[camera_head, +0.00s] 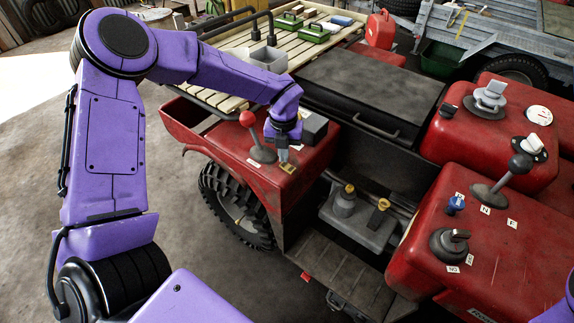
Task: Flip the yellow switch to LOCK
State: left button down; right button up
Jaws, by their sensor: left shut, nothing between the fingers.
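My left gripper (283,155) is shut and empty, pointing down over the red rear fender (312,160) of the quad. Just under its fingertips is a small yellowish plate (287,168), which looks like the yellow switch. Its lever position and the LOCK label are too small or hidden to tell. I cannot tell whether the fingertips touch it. Two other yellow-topped parts, a knob (349,188) and a lever cap (383,204), stand on a grey block in the footwell. My right gripper is out of view; only a bit of purple arm shows at the lower right.
A red-knobbed lever (248,119) stands just left of my left gripper, and a dark grey box (313,127) is just behind it. The black seat (370,85) lies beyond. A black-knobbed lever (519,164), blue knob (456,203) and rotary switch (455,243) stand on the right bodywork.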

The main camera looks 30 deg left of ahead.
pick_arm(q)
jog(key=shift+f+b, duration=0.75)
jog(key=shift+f, duration=0.25)
dwell(0.5)
jog(key=shift+s, duration=0.1)
notch_tip(320, 180, up, 7)
jog(key=p, duration=0.6)
jog(key=shift+r, duration=0.1)
